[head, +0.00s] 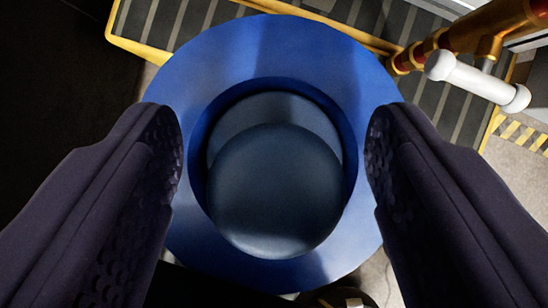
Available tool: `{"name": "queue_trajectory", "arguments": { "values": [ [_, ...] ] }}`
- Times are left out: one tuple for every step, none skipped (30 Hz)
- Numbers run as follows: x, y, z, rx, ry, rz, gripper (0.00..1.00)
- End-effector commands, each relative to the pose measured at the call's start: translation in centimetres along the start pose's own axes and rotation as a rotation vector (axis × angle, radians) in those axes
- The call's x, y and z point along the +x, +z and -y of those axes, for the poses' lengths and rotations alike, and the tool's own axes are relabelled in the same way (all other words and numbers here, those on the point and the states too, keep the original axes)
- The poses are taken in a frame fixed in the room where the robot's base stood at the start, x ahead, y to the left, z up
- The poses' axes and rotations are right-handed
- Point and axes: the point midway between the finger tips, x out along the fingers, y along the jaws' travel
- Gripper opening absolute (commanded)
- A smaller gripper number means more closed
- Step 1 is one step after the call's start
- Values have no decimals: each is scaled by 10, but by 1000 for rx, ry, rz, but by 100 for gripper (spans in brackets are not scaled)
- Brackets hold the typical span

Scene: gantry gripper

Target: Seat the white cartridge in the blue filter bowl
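The blue filter bowl (270,50) fills the middle of the head view, seen from above as a wide blue ring around a round opening. Inside the opening is a dark blue-grey round piece (275,190) with a rounded edge. A slightly lighter disc (270,112) shows behind it. I cannot tell whether these are the cartridge or part of the bowl; no clearly white cartridge is visible. My gripper (273,145) is open. Its two dark padded fingers stand at the left and right, overlapping the ring's sides, with nothing between them at the tips that they touch.
A red and gold pipe (455,40) with a white round-ended bar (478,82) is at the upper right. Grey striped grating with a yellow edge (140,45) lies behind the bowl. Yellow-black hazard marking (520,135) is at the right. The left side is dark.

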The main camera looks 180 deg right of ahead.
Motion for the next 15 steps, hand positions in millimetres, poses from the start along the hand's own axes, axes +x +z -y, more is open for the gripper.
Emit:
{"name": "queue_trajectory", "arguments": {
  "values": [
    [0, 0, 0, 0, 0, 0, 66],
    [0, 0, 0, 0, 0, 0, 66],
    [0, 0, 0, 0, 0, 0, 66],
    [0, 0, 0, 0, 0, 1, 66],
    [0, 0, 0, 0, 0, 1, 66],
    [-2, 0, 0, 0, 0, 1, 66],
    [-4, 0, 0, 0, 0, 1, 66],
    [-7, 0, 0, 0, 0, 1, 66],
    [-12, -1, 0, 0, 0, 1, 66],
    [-18, -2, 0, 0, 0, 1, 66],
    [-24, -2, 0, 0, 0, 2, 66],
    [-32, -2, 0, 0, 0, 1, 66],
    [-38, -2, 0, 0, 0, 2, 66],
    [-44, -2, 0, 0, 0, 2, 66],
    [-52, -2, 0, 0, 0, 2, 66]
  ]
}}
